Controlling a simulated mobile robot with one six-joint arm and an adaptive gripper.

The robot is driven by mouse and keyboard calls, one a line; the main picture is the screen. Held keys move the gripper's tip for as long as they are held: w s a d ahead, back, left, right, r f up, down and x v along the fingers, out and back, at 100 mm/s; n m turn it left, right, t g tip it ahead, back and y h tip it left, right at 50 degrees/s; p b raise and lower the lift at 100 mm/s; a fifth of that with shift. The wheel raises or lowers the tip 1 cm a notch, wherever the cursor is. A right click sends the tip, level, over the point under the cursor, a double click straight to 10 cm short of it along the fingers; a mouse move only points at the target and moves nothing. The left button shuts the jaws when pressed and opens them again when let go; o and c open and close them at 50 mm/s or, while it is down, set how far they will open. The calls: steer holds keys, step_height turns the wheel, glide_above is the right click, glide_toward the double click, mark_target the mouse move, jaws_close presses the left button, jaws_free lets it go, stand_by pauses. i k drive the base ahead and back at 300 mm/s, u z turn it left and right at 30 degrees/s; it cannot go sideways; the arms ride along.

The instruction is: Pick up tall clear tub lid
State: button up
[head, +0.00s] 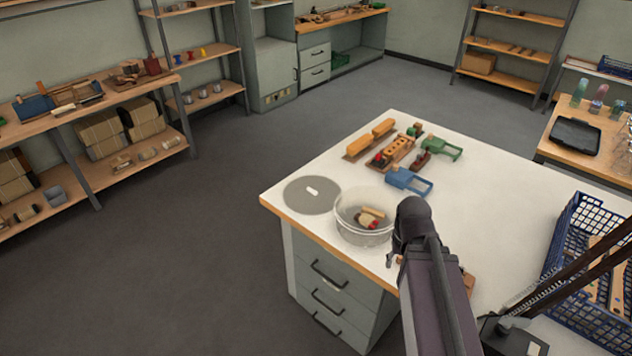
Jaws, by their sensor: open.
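A flat, round grey lid (324,203) with a small white bar handle (312,190) lies on the white worktable near its left corner. A round clear tub (350,234) stands just right of the lid, with its top uncovered. Red and tan pieces (370,217) show inside the tub. My gripper (391,262) is at the tub's right side, low over the table and apart from the lid. It is open. My own arm hides much of it, and I cannot tell whether it touches the tub.
Behind the tub are a blue tray-like piece (408,181), a green one (441,148) and wooden blocks (396,149). A blue crate (574,262) stands at the right. The table's left edge is close to the lid. The white top between the pieces and crate is mostly clear.

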mark_target(307, 195)
steer(key=u, duration=0.05)
steer(key=i, duration=0.85)
steer(key=u, duration=0.2)
